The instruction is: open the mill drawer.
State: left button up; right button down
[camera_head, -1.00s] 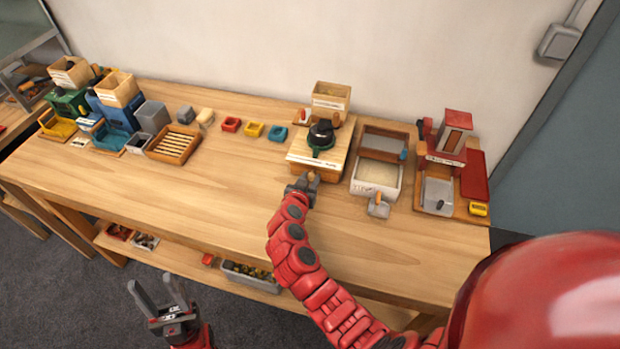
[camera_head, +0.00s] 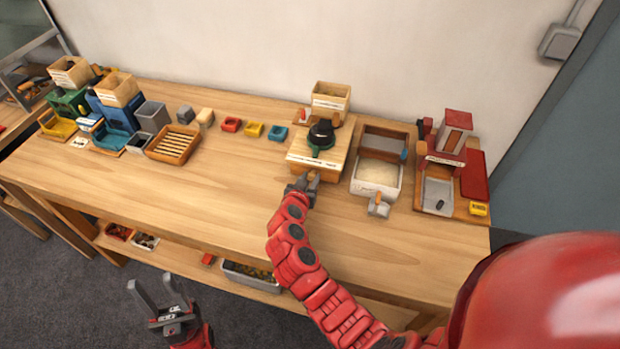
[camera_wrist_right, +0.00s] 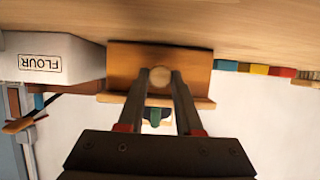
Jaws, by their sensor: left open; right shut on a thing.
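The mill (camera_head: 318,150) is a wooden box with a dark and green top piece, on the table right of centre. Its drawer front (camera_wrist_right: 120,62) fills the middle of the right wrist view, with a round wooden knob (camera_wrist_right: 160,76). My right gripper (camera_head: 304,178) is at the mill's front, and its fingers (camera_wrist_right: 160,82) are shut on the knob. I cannot tell from these views how far the drawer stands out. My left gripper (camera_head: 160,290) is open and empty, low in front of the table.
Right of the mill stands a white flour box (camera_head: 374,174), labelled FLOUR in the wrist view (camera_wrist_right: 45,62), with a scoop (camera_head: 378,206) at its front. A red machine (camera_head: 450,160) stands further right. A slatted tray (camera_head: 172,146) and small coloured trays are to the left. The table front is clear.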

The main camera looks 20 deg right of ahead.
dwell(0.4)
jog(key=shift+s+a+f, duration=0.1)
jog(key=s+a+b, duration=0.1)
jog(key=s+b, duration=0.1)
jog(key=s+a+b, duration=0.1)
jog(key=s+b, duration=0.1)
jog(key=b, duration=0.1)
jog(key=s+a+b, duration=0.1)
jog(key=a+b, duration=0.1)
jog(key=shift+s+f+b, duration=0.35)
jog(key=shift+s+b, duration=0.05)
jog(key=v, duration=0.1)
jog(key=b+v, duration=0.1)
jog(key=v, duration=0.1)
jog(key=shift+s+a+f+b, duration=0.15)
jog(key=shift+s+a+b, duration=0.1)
jog(key=shift+s+b, duration=0.15)
jog(key=c, duration=0.6)
grip_release()
